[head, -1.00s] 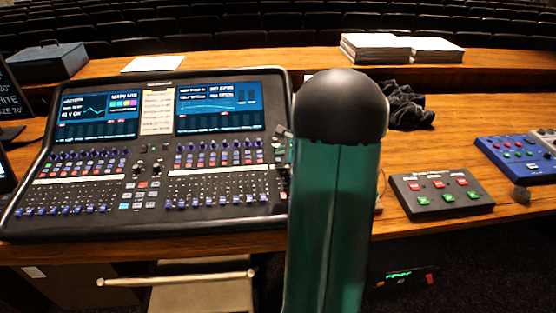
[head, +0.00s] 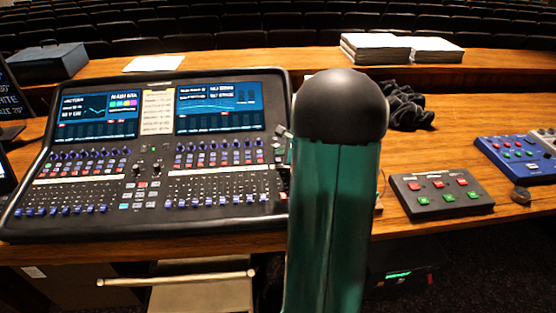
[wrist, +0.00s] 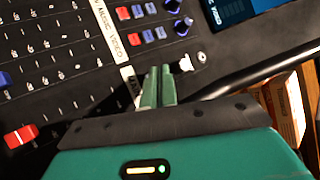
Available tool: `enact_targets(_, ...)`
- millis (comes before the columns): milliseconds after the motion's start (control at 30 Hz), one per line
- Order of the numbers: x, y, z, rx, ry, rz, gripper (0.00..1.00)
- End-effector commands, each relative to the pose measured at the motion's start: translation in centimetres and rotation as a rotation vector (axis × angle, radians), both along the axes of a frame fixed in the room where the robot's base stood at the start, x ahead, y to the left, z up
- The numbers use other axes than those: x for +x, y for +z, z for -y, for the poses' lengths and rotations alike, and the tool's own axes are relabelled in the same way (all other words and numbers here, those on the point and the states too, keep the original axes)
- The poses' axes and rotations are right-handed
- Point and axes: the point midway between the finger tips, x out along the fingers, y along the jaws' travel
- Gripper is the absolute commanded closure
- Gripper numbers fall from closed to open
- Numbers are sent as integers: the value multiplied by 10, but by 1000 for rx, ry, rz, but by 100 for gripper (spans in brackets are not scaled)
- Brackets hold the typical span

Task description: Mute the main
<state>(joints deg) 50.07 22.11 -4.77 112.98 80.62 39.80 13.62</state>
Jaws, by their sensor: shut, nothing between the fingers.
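The mixing console (head: 150,222) stands on the wooden desk, with faders, knobs, coloured buttons and two lit screens. In the wrist view, my gripper (wrist: 158,86) is shut and empty, its green fingertips over the console's right end. They are beside a white label strip (wrist: 104,28) whose lettering they partly cover. Red and blue buttons (wrist: 138,38) lie just beyond the tips, and a red fader cap (wrist: 20,136) is to the left. I cannot tell whether the tips touch the panel or which button is the main mute. In the head view my arm hides the console's right edge.
A grey button box (head: 440,207) and a blue box (head: 512,165) stand on the right. Black cloth (head: 408,105) and paper stacks (head: 376,48) lie behind. The console's raised dark rim (wrist: 250,75) runs close right of my fingers.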

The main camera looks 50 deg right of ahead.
Motion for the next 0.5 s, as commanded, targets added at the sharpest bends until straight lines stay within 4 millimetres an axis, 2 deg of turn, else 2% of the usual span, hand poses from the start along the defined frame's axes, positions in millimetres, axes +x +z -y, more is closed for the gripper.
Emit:
enact_targets(200, 1, -7, 0, 1, 0, -1, 100)
enact_targets(500, 1, -8, 0, 0, 0, 0, 100)
